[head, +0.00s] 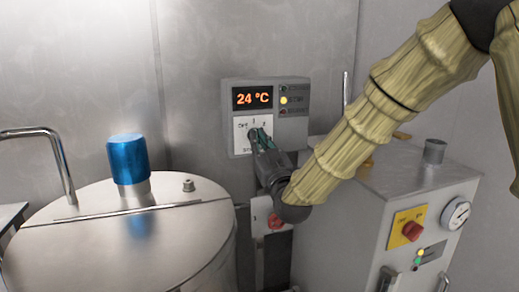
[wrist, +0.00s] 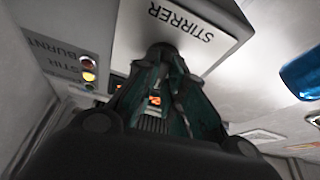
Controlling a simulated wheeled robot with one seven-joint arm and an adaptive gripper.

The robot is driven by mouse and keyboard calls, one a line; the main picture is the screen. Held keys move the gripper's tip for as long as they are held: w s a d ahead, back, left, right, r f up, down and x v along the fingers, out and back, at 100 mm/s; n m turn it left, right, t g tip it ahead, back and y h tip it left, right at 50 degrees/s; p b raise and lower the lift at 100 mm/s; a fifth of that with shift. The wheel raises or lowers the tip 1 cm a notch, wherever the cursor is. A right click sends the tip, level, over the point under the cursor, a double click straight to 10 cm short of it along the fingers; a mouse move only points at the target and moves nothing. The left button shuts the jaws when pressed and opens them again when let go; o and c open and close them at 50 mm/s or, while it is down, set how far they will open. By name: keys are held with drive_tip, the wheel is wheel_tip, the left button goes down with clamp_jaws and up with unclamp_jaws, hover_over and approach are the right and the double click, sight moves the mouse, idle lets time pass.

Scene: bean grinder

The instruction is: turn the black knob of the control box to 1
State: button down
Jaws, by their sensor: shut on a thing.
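The grey control box (head: 290,125) hangs on the metal wall, with an orange display reading 24 °C and a white dial plate (head: 240,143) below it. OFF and number marks show around the dial. My gripper (head: 260,137) reaches the dial from the lower right, its green fingers closed around the black knob, which they mostly hide. In the wrist view, the knob (wrist: 162,49) shows between the fingertips, by the word STIRRER. Which mark the knob points to is hidden.
A steel vessel with a blue cap (head: 128,158) stands at left. A grey machine (head: 350,225) with a red knob (head: 412,231) and gauge stands at right, under my arm. A red button (head: 275,221) sits below the control box. A yellow lamp (head: 283,100) is lit.

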drive_tip(key=shift+r+m+h+b, duration=0.15)
drive_tip(key=shift+m+h+b, duration=0.2)
drive_tip(key=shift+m, duration=0.65)
drive_tip(key=shift+r, duration=0.1)
drive_tip(key=c, duration=1.5)
unclamp_jaws()
drive_tip(key=shift+w, duration=0.1)
drive_tip(key=v, duration=1.2)
drive_tip(key=shift+f, duration=0.25)
drive_tip(key=shift+a, duration=0.15)
